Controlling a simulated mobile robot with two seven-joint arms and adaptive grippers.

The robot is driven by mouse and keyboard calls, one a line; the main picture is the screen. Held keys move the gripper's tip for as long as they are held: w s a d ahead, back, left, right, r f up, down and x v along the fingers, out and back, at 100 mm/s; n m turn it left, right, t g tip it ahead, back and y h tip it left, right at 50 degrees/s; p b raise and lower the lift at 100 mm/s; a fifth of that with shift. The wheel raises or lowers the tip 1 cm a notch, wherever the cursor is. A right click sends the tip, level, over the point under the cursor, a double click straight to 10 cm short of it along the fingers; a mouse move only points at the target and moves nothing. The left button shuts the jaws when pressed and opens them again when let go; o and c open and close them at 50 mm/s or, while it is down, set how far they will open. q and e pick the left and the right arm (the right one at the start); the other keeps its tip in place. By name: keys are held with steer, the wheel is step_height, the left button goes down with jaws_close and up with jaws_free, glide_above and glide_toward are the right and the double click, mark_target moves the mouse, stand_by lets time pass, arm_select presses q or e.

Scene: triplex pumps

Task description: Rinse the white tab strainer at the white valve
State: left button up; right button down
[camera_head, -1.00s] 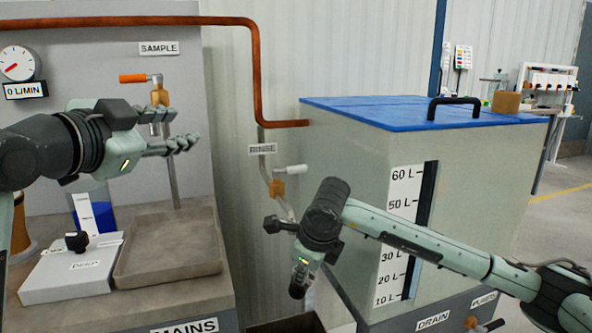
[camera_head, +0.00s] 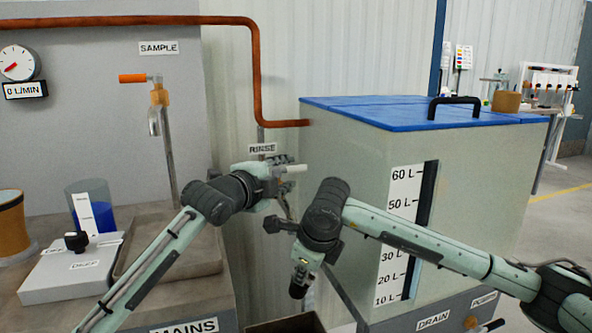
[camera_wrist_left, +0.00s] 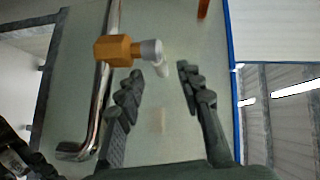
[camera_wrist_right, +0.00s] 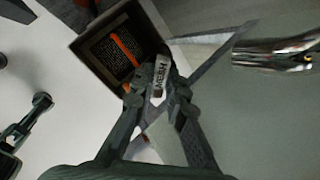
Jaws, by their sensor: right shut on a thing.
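The white valve is a brass body (camera_wrist_left: 118,50) on a chrome pipe with a white lever (camera_head: 292,168), under the RINSE sign. My left gripper (camera_head: 272,177) is at this valve. In the left wrist view its fingers (camera_wrist_left: 158,82) are open, with the end of the lever (camera_wrist_left: 159,69) between and just beyond the tips. My right gripper (camera_head: 298,286) points down, low in front of the tank. In the right wrist view it (camera_wrist_right: 158,88) is shut on the white tab, marked MESH (camera_wrist_right: 161,72), of the strainer. The strainer's grey body is partly hidden by the fingers.
A dark open box (camera_wrist_right: 97,47) with an orange strip inside lies below the right gripper. A chrome pipe end (camera_wrist_right: 275,58) shows beside it. The blue-lidded tank (camera_head: 335,150) stands right behind my right arm. The SAMPLE tap (camera_head: 158,97) and bench are at left.

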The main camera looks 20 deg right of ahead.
mark_target(293, 171)
arm_select(q)
steer(key=shift+x, duration=2.75)
steer(key=shift+c, duration=0.6)
jaws_close()
